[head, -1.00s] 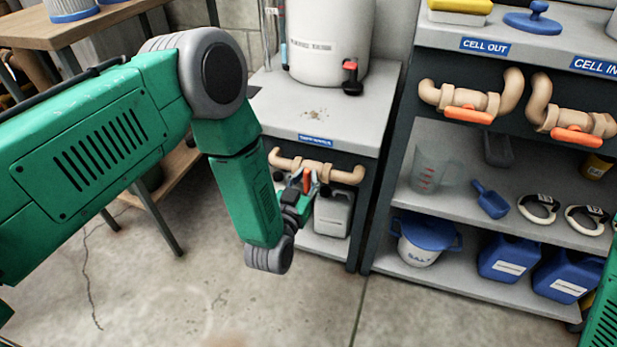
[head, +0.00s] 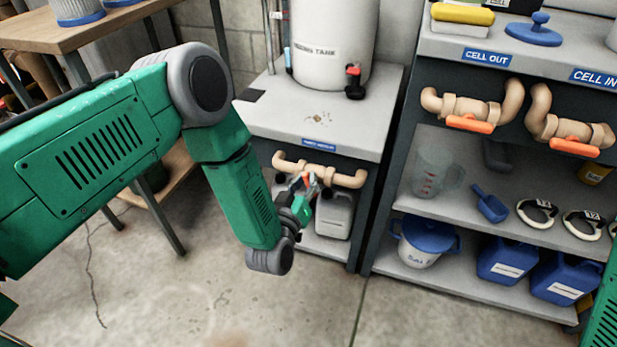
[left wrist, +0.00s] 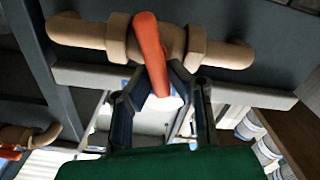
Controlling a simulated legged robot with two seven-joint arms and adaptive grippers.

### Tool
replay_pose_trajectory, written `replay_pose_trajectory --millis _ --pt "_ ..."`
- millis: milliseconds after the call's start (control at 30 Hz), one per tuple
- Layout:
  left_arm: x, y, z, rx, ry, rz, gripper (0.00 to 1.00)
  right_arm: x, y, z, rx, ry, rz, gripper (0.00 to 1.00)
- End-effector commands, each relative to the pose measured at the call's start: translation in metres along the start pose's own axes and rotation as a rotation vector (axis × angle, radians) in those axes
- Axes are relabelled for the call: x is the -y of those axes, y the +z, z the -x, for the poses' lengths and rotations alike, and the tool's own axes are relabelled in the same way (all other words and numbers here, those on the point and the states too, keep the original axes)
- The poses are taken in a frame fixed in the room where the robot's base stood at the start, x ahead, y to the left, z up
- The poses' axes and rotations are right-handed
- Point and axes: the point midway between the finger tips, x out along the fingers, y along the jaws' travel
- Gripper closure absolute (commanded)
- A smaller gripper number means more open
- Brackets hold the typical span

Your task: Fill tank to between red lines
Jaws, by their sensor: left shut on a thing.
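The white tank (head: 318,52) stands on a grey cabinet top in the head view. A thin upright tube (head: 278,38) runs at its left; I cannot make out red lines or a level. A tan pipe valve (head: 322,172) is on the cabinet front below. Its orange handle (left wrist: 150,50) stands across the pipe, slightly tilted, in the left wrist view. My left gripper (head: 306,182) is shut on this handle; its fingers also show in the left wrist view (left wrist: 172,88). My right gripper is out of view.
A black tap with a red top (head: 354,82) is on the tank's front. Below the valve stand pale jugs (head: 335,217). The right shelf has two orange-handled valves (head: 468,123), a measuring jug (head: 434,177), a salt bucket (head: 424,245) and blue canisters (head: 507,262). The floor in front is clear.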

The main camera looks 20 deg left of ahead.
Motion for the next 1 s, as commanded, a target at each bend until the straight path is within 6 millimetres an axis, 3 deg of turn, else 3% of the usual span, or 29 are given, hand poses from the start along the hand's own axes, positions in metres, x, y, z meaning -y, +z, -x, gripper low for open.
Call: replay_pose_trajectory --millis 367,867,900,933,1000 --pt "0.0054 0.0061 0.0045 0.017 -0.006 0.161 1.00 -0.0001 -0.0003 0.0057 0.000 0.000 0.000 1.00" --pt "0.0052 0.0078 0.0052 0.021 -0.005 0.181 1.00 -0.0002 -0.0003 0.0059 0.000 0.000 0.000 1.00" --pt "0.0051 0.0078 0.0052 0.021 -0.005 0.181 0.80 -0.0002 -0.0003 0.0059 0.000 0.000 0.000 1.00" --pt "0.0051 0.0078 0.0052 0.021 -0.005 0.181 0.69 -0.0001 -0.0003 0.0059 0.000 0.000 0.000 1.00" --pt "0.0047 0.0068 0.0045 0.018 -0.004 0.181 0.66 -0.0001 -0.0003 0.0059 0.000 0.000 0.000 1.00"
